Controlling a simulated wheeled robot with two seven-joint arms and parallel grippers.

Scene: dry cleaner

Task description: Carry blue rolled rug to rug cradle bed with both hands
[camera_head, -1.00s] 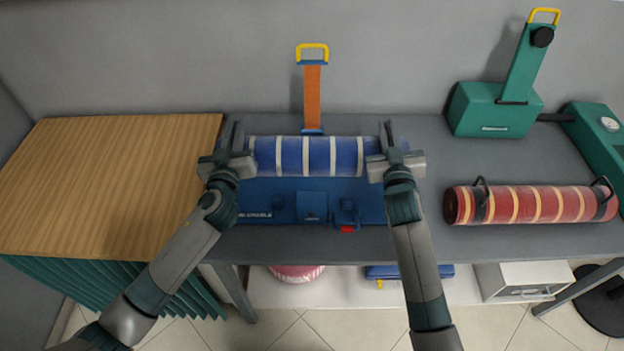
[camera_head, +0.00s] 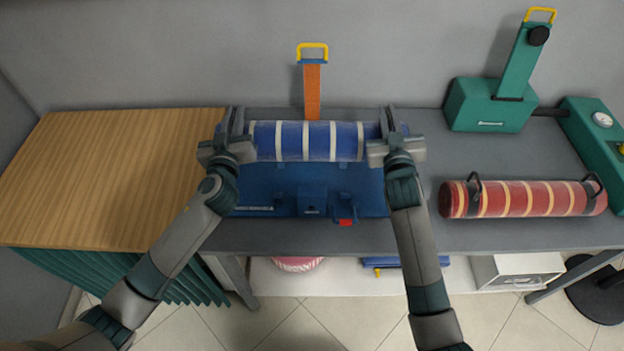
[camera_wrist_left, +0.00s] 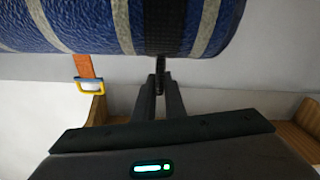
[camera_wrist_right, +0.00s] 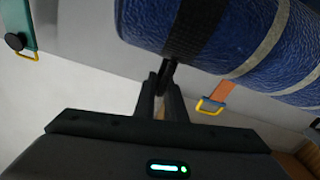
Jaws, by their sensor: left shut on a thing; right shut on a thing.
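The blue rolled rug (camera_head: 305,141) with pale bands is held level between my two grippers. My left gripper (camera_head: 234,122) is shut on the dark strap handle near its left end. My right gripper (camera_head: 388,122) is shut on the one near its right end. The left wrist view (camera_wrist_left: 160,82) and right wrist view (camera_wrist_right: 166,74) show the jaws on these handles, with the rug beyond. The blue rug cradle bed (camera_head: 262,190) lies on the grey table, its front part showing below the rug. The rug hides its back; I cannot tell whether they touch.
An orange strap (camera_head: 312,92) with a yellow handle stands behind the rug. A red rolled rug (camera_head: 523,199) lies on the grey table (camera_head: 460,236) at right, near a green device (camera_head: 491,105). A wooden-topped counter (camera_head: 110,175) adjoins at left.

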